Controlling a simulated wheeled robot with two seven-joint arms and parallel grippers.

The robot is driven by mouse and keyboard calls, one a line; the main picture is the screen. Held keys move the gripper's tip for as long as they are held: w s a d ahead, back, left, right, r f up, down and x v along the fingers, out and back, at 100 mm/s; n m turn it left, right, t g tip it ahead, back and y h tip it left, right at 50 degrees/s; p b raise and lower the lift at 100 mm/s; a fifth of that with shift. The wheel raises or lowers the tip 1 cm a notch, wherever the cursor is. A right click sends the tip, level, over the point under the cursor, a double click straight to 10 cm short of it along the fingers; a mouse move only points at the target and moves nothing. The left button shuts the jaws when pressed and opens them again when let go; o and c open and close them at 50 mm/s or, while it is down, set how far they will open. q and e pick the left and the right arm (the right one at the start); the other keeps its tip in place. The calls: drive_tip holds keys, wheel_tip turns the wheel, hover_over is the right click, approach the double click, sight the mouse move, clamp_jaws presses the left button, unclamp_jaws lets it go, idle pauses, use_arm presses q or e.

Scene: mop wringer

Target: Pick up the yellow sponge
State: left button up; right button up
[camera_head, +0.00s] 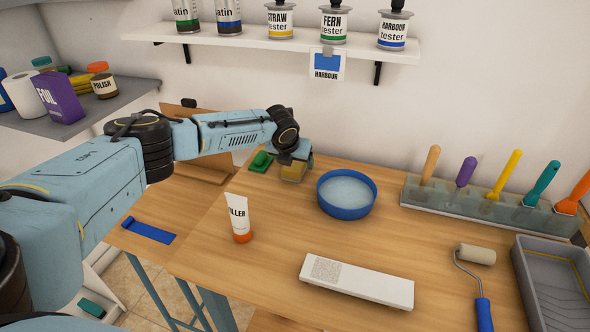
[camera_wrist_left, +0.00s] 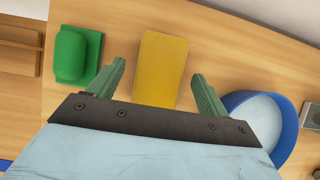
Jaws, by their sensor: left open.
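The yellow sponge (camera_head: 293,172) lies on the wooden table near its back edge, partly hidden under my left gripper in the head view. In the left wrist view the sponge (camera_wrist_left: 161,68) is a yellow block between the two green fingers. My left gripper (camera_wrist_left: 158,88) is open around it, with a gap on each side. In the head view my left gripper (camera_head: 293,158) is above the sponge. My right gripper is not in view.
A green block (camera_head: 261,162) sits left of the sponge, and a blue round tub (camera_head: 346,194) of water stands to its right. A filler tube (camera_head: 238,220) and a white box (camera_head: 357,281) are nearer the front. A shelf (camera_head: 290,42) hangs on the wall behind.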

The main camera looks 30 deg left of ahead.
use_arm(q)
drive_tip(key=shift+x, duration=0.95)
drive_tip(key=shift+f, duration=0.15)
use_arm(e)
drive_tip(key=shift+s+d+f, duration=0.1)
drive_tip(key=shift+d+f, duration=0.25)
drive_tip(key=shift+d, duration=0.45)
use_arm(q)
drive_tip(key=shift+f+b, duration=0.15)
drive_tip(key=shift+b, duration=0.15)
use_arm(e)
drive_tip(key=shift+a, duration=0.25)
use_arm(q)
drive_tip(key=shift+c, duration=0.9)
drive_tip(key=c, duration=0.9)
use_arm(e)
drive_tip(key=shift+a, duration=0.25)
use_arm(q)
drive_tip(key=shift+o, duration=0.2)
